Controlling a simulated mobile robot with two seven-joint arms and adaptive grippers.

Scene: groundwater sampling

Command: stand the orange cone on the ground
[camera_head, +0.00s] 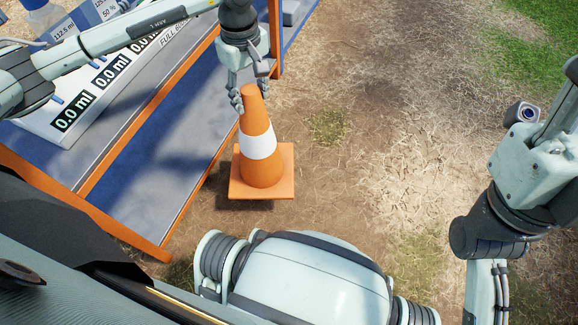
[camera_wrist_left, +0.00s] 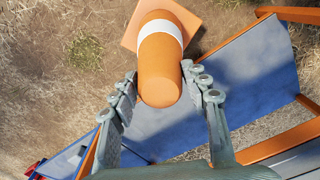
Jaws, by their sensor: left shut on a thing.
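The orange cone (camera_head: 262,165) with a white band and a square orange base hangs or stands upright, tip up, just right of the table in the head view. My left gripper (camera_head: 249,95) comes from above and is shut on the cone's tip. The left wrist view shows the cone's top (camera_wrist_left: 160,75) between the two fingers, with the base beyond it. The base is over bare ground, with a dark shadow close beside it; I cannot tell whether it touches the ground. My right arm is at the right, its fingers out of view.
A blue and grey table with an orange frame (camera_head: 150,125) stands left of the cone, carrying a white panel with displays (camera_head: 75,110) and bottles (camera_head: 45,20). Open dirt and dry grass (camera_head: 390,120) lie to the right, green grass at the top right.

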